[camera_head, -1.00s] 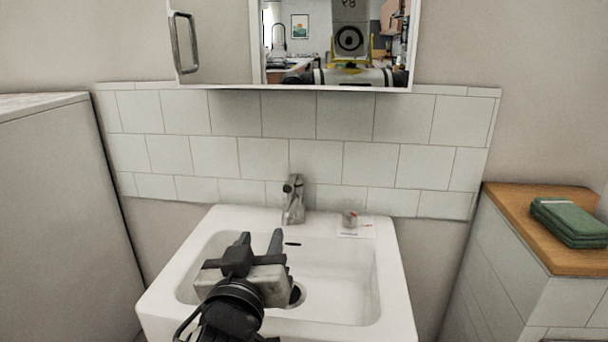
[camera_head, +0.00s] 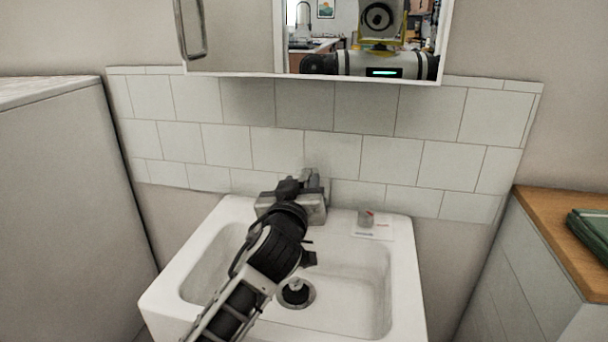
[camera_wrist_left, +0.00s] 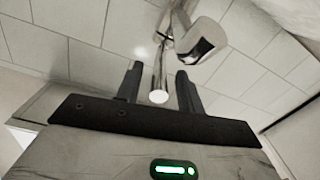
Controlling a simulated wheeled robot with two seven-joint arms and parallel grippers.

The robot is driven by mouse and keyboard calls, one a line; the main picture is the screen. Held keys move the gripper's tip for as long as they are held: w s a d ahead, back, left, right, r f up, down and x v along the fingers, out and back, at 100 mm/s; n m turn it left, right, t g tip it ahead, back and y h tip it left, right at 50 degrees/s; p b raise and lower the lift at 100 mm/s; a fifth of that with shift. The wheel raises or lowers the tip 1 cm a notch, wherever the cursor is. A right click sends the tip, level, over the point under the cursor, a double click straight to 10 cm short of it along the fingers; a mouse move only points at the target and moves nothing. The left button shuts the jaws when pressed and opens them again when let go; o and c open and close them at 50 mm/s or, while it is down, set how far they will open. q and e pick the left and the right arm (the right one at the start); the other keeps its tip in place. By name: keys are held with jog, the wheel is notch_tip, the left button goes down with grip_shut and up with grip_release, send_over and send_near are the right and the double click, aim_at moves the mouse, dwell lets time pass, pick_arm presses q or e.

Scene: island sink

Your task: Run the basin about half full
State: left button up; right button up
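The white basin (camera_head: 372,300) shows no visible water. A dark round plug with a pale knob (camera_head: 295,288) is at the drain; I cannot tell if it is fully seated. My left gripper (camera_head: 308,182) is at the tap behind the basin and hides most of it in the head view. In the left wrist view, the chrome tap (camera_wrist_left: 203,40) is just beyond the fingers. Its thin round-ended lever (camera_wrist_left: 158,92) lies between the two open fingers (camera_wrist_left: 158,76), with gaps on both sides. No running water shows. My right gripper is not in view.
A mirror cabinet (camera_head: 232,40) hangs above the tiles. A grey cabinet (camera_head: 60,200) stands left.

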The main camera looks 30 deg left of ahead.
aim_at(304, 174)
pick_arm(q)
jog(key=shift+x, duration=1.55)
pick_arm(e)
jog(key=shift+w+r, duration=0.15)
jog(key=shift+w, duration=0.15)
